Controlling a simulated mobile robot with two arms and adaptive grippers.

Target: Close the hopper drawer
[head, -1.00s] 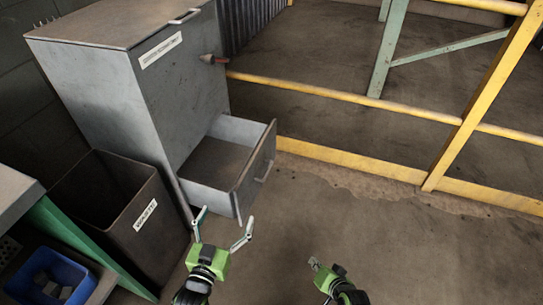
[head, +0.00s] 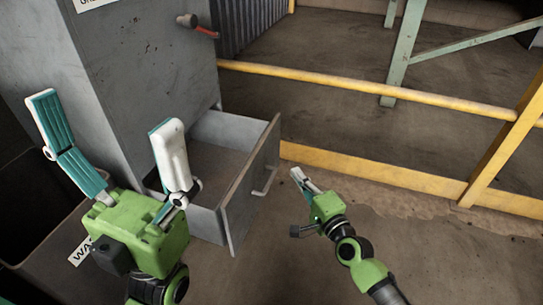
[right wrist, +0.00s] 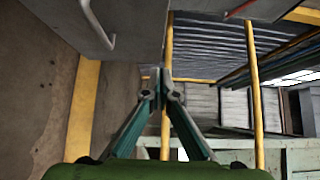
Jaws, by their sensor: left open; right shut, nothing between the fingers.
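The hopper drawer (head: 252,178) is pulled out of the grey cabinet (head: 135,70), its front panel standing away from the cabinet. Its bar handle (head: 266,182) is on the outer face. The panel and handle also show at the top of the right wrist view (right wrist: 120,25). My right gripper (head: 299,176) is shut and empty, just right of the handle with a visible gap; its closed fingertips show in the right wrist view (right wrist: 161,76). My left gripper (head: 105,112) is open and empty, raised left of the drawer, hiding part of the cabinet and the drawer's near side.
A red-handled lever (head: 197,24) sticks out of the cabinet side. A yellow railing (head: 380,96) with a low yellow kerb (head: 370,172) runs behind. A dark waste bin (head: 45,250) stands at lower left. The floor right of my right gripper is clear.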

